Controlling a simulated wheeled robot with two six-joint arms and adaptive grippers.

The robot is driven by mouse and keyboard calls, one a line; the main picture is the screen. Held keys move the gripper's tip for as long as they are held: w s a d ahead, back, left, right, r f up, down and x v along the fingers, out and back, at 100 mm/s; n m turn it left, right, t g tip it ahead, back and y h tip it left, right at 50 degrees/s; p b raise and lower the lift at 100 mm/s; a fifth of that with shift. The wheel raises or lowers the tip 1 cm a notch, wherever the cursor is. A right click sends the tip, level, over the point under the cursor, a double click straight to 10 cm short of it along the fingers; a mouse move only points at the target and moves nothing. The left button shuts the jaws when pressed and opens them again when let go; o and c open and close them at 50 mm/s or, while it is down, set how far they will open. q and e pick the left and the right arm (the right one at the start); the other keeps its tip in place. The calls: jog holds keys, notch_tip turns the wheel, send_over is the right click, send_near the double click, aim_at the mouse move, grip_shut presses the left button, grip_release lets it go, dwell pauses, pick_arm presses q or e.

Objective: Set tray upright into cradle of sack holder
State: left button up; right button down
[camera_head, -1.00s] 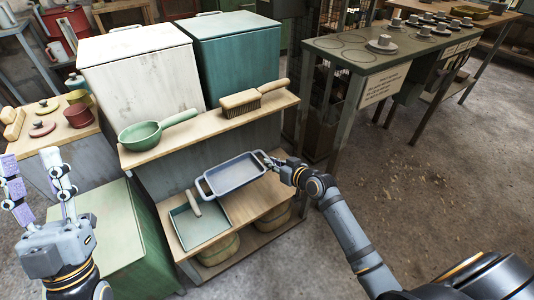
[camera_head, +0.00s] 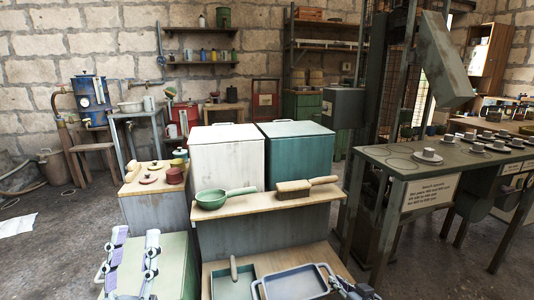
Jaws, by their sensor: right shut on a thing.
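The blue-grey tray (camera_head: 297,285) with a loop handle at each end is low in the head view, its lower part cut off by the frame edge. My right gripper (camera_head: 345,288) is shut on the tray's right end and is partly cut off. My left gripper (camera_head: 131,262) is open and empty at the lower left, its two pale fingers apart and pointing up in front of the green cabinet. I cannot identify the sack holder or its cradle with certainty in this view.
A green dustpan (camera_head: 233,281) lies beside the tray on the lower wooden shelf. A green pan (camera_head: 212,199) and a brush (camera_head: 305,187) lie on the shelf above. White (camera_head: 227,158) and teal (camera_head: 294,153) bins stand behind. A grey table (camera_head: 415,170) with cups stands right.

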jog(key=r+p, duration=0.1)
jog(key=r, duration=0.1)
jog(key=w+r+p, duration=0.1)
jog(key=p, duration=0.1)
jog(key=shift+a+r, duration=0.15)
jog(key=shift+r, duration=0.2)
pick_arm(q)
jog(key=w+a+f+n+g+y+p, duration=0.1)
jog(key=w+a+f+g+y+p, duration=0.15)
jog(key=w+f+g+p, duration=0.75)
notch_tip(320, 180, down, 22)
jog(key=s+a+n+g+y+p, duration=0.1)
jog(key=s+a+g+y+p, duration=0.15)
jog(key=g+p, duration=0.6)
jog(key=s+a+f+g+p, duration=0.1)
jog(key=s+f+g+p, duration=0.2)
jog(key=s, duration=0.9)
jog(key=s+f+g+p, duration=0.3)
jog(key=s+p, duration=0.5)
jog(key=s, duration=0.3)
jog(key=s+a+f+g+p, duration=0.1)
jog(key=s+f+g+p, duration=0.2)
jog(key=s, duration=0.9)
notch_tip(320, 180, down, 2)
jog(key=p, duration=0.3)
jog(key=shift+s+a+n, duration=0.3)
pick_arm(e)
notch_tip(320, 180, up, 35)
jog(key=shift+r, duration=0.2)
jog(key=shift+s, duration=0.1)
